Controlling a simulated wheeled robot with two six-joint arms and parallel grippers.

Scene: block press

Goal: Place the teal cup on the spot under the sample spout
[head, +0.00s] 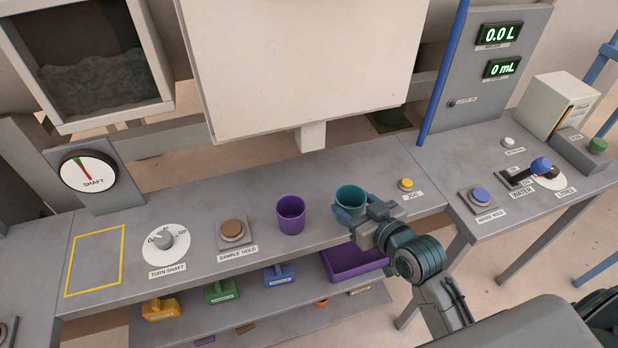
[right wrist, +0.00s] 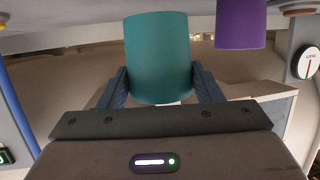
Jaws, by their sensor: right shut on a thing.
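The teal cup (head: 351,196) is upright near the front edge of the grey bench, right of a purple cup (head: 291,215). My right gripper (head: 352,213) is shut on the teal cup. In the right wrist view, its two fingers (right wrist: 162,88) flank the teal cup (right wrist: 158,50), and the purple cup (right wrist: 240,22) is beside it. I cannot tell whether the teal cup touches the bench. A pale block (head: 312,136), possibly the spout, hangs below the big white box behind the cups. No marked spot shows clearly beneath it. My left gripper is not in view.
A sample hold button (head: 232,228), a turn shaft knob (head: 166,243) and a yellow outlined square (head: 95,260) lie left along the bench. A yellow button (head: 406,184) is right of the teal cup. A blue pole (head: 444,75) rises behind. A purple bin (head: 350,262) sits below.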

